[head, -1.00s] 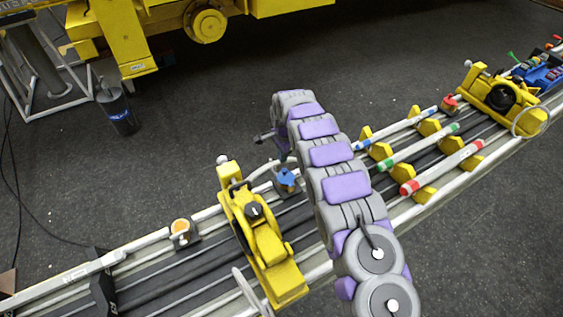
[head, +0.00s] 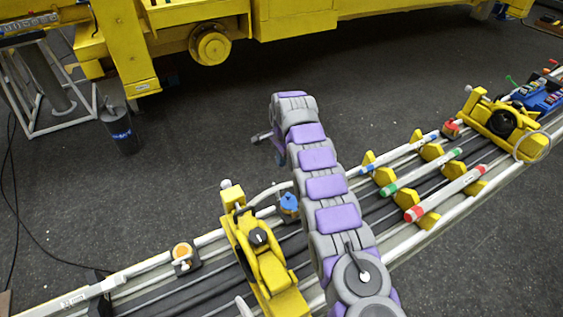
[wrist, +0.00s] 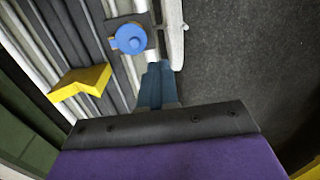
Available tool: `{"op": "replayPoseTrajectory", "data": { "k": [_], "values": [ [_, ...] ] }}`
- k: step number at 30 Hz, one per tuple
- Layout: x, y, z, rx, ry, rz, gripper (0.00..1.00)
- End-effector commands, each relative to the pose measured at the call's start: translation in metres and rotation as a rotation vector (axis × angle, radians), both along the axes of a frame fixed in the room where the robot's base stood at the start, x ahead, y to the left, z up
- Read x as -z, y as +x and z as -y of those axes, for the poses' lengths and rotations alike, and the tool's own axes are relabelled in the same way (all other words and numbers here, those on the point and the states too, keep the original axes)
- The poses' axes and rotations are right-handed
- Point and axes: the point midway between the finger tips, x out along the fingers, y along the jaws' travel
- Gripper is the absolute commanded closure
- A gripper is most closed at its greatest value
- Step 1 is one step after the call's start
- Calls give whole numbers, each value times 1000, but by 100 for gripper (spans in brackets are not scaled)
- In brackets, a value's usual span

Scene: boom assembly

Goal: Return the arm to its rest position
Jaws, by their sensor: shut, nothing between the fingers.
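My arm, grey with purple pads, reaches from the bottom of the head view up across the rails. My gripper (head: 280,156) hangs under the far end of the arm, mostly hidden behind it. In the wrist view my gripper (wrist: 158,70) is a narrow blue-grey pair of fingers, together and empty. The blue knob (head: 289,202) sits on the rail just left of the arm. A blue knob (wrist: 130,38) on a dark block also shows in the wrist view, up and left of my fingertips. The fingers look apart from it.
A yellow clamp (head: 262,258) stands left of the arm, with an orange knob (head: 182,252) beyond it. Several rods on yellow brackets (head: 420,221) lie to the right. A yellow machine (head: 290,22) fills the back. Dark open floor (head: 215,140) lies behind the rails.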

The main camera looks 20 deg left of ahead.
Motion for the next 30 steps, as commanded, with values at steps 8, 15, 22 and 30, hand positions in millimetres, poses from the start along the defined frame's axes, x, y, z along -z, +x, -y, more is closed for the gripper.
{"op": "replayPoseTrajectory", "data": {
  "k": [8,15,22,30],
  "values": [
    [-8,5,4,4,-1,0,100],
    [-10,3,1,-3,-10,4,100],
    [-41,5,42,-50,-28,-3,100],
    [-86,-8,113,-126,-43,-17,100]
  ]
}}
